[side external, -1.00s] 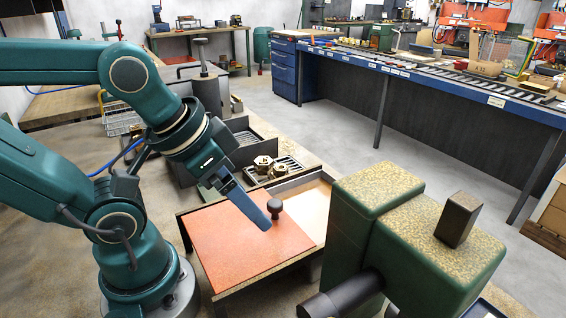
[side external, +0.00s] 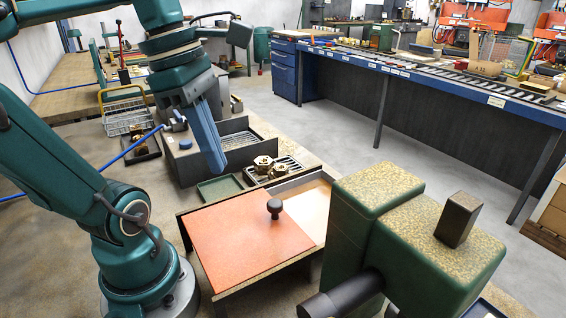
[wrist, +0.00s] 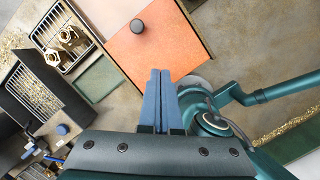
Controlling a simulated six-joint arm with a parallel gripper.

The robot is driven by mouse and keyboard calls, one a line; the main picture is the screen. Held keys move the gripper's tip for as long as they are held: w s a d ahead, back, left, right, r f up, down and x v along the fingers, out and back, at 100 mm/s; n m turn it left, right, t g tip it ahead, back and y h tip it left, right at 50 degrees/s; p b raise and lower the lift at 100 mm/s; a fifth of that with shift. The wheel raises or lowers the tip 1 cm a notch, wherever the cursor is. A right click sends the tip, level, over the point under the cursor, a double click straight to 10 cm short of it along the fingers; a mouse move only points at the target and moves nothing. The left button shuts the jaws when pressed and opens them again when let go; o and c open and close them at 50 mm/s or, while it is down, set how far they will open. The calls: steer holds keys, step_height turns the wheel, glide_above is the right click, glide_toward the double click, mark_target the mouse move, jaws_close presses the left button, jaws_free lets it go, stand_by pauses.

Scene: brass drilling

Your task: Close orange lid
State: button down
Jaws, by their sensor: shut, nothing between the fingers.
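The orange lid (side external: 248,240) is a flat panel with a dark round knob (side external: 274,208) near its right edge. It lies over most of a shallow box, and a pale strip of the box's inside (side external: 312,203) shows to the right of it. The lid (wrist: 160,45) and its knob (wrist: 137,26) also show at the top of the wrist view. My gripper (side external: 217,168) has blue fingers that are shut and empty. It hangs above and behind the lid, clear of it. The fingers (wrist: 159,72) are together in the wrist view.
Brass fittings (side external: 264,163) sit on a slotted rack behind the box. A green tray (side external: 219,187) and a grey open bin (side external: 232,142) stand near them. A large green machine (side external: 420,235) stands at the front right.

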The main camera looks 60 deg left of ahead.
steer(key=a+n, duration=0.2)
steer(key=a, duration=0.1)
steer(key=n, duration=0.1)
glide_toward(265, 218)
steer(key=s+f, duration=0.1)
steer(key=f, duration=0.1)
steer(key=s+a+f, duration=0.1)
steer(key=s+f, duration=0.1)
steer(key=shift+w+d, duration=0.35)
steer(key=shift+w, duration=0.45)
steer(key=shift+w+d, duration=0.25)
steer(key=shift+w, duration=0.25)
steer(key=shift+w+d, duration=0.2)
steer(key=shift+w, duration=0.3)
steer(key=shift+w, duration=0.1)
steer(key=w, duration=1.6)
steer(key=shift+w, duration=0.15)
